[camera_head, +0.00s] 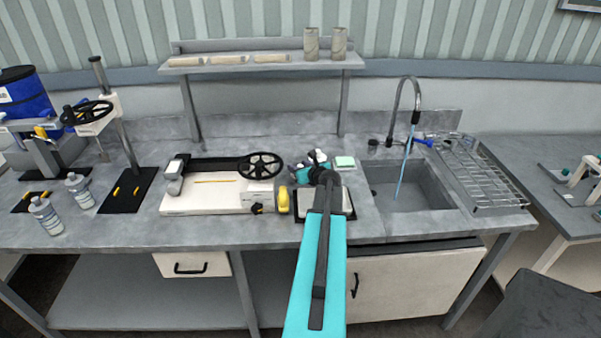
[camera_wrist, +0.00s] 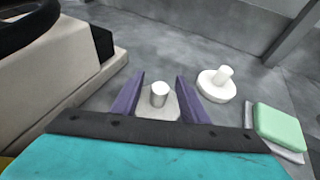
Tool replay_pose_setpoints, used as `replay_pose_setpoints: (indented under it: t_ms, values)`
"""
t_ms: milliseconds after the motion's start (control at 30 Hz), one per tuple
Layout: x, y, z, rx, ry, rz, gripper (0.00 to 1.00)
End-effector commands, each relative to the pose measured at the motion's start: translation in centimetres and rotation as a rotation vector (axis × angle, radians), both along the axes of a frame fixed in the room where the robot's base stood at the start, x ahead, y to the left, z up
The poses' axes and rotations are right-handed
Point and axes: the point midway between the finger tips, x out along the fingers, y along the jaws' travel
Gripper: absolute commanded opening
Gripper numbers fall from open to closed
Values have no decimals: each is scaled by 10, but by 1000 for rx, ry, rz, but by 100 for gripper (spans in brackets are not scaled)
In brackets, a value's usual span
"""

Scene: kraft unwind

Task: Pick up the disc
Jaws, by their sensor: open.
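In the wrist view, a pale grey disc-like piece (camera_wrist: 172,108) with a short metal knob (camera_wrist: 159,94) lies between the two purple fingers of my gripper (camera_wrist: 158,92). Its near part is hidden by the dark gripper bar, and I cannot tell whether a finger touches it. A white round disc (camera_wrist: 213,92) with an upright knob stands just right of the right finger, outside the jaws. My gripper is open. In the head view my gripper (camera_head: 308,170) is over the counter between the cream machine and the sink, and largely hides the small pieces there.
A green sponge (camera_wrist: 275,126) lies on a pale pad right of the white disc. The cream machine (camera_head: 215,198) with a black handwheel (camera_head: 260,165) stands close on the left. The sink (camera_head: 408,188) is to the right. A shelf (camera_head: 262,65) is above the back.

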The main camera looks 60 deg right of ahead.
Motion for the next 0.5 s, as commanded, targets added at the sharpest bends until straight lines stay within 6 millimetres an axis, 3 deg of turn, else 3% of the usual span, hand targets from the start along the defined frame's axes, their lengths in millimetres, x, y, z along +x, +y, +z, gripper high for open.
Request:
replay_pose_setpoints:
  t_ms: [200,500]
  values:
    - [15,-11,-6,1,1,0,40]
    - [22,-13,-10,0,0,1,40]
